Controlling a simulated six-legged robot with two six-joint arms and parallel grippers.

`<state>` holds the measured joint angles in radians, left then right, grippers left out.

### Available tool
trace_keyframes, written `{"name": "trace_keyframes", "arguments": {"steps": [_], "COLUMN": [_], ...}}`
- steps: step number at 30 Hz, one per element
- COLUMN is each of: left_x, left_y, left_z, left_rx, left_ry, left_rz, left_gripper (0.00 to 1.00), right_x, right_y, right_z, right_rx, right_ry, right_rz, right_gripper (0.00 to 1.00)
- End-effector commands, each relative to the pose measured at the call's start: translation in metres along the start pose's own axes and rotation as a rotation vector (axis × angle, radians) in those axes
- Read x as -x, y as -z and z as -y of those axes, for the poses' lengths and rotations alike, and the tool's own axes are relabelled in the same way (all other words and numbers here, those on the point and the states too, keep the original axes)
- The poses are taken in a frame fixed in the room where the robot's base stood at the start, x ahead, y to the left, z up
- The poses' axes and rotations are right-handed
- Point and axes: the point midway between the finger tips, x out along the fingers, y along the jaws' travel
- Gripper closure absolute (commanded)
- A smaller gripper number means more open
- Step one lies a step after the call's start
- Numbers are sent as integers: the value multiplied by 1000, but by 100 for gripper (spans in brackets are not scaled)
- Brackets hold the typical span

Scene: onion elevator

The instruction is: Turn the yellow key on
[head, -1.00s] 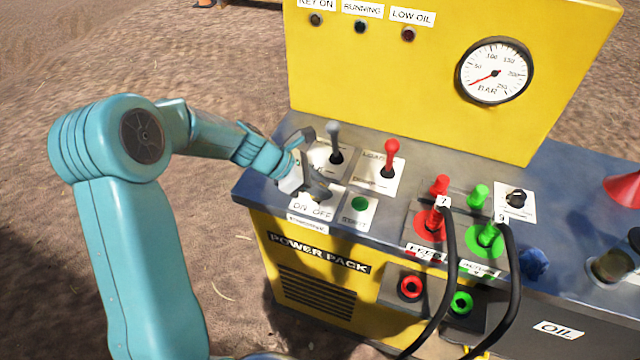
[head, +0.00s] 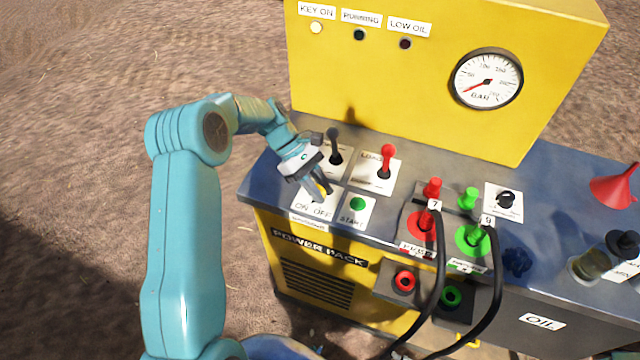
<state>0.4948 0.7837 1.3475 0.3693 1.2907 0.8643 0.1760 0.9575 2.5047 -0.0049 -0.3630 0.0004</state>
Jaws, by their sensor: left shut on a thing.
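The yellow key (head: 328,188) shows as a small yellow piece between the fingers of my left gripper (head: 322,193), above the plate marked ON OFF (head: 313,211). My left gripper is shut on it, and the fingers hide most of the key. The KEY ON lamp (head: 316,28) on the yellow upright panel is lit pale yellow. The RUNNING lamp (head: 359,34) and the LOW OIL lamp (head: 405,44) are dark. My right gripper is not in view.
A dark lever (head: 335,150) and a red lever (head: 386,160) stand just behind the gripper. The green START button (head: 357,204) is to its right. Red and green couplings with black hoses (head: 440,270) stand further right. A pressure gauge (head: 486,79) is on the panel.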

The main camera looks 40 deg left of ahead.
Motion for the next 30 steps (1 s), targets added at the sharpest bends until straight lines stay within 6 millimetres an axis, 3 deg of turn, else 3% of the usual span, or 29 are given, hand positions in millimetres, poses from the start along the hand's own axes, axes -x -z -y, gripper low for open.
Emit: {"name": "trace_keyframes", "arguments": {"steps": [12,30], "left_x": [0,1], "left_y": [0,0], "left_z": [0,1], "left_rx": [-144,-168], "left_ry": [141,166], "left_rz": [-1,0], "left_gripper": [100,100], "right_x": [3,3], "right_y": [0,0], "right_z": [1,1], "right_rx": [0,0], "right_ry": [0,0], "right_rz": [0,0], "right_gripper": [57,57]}}
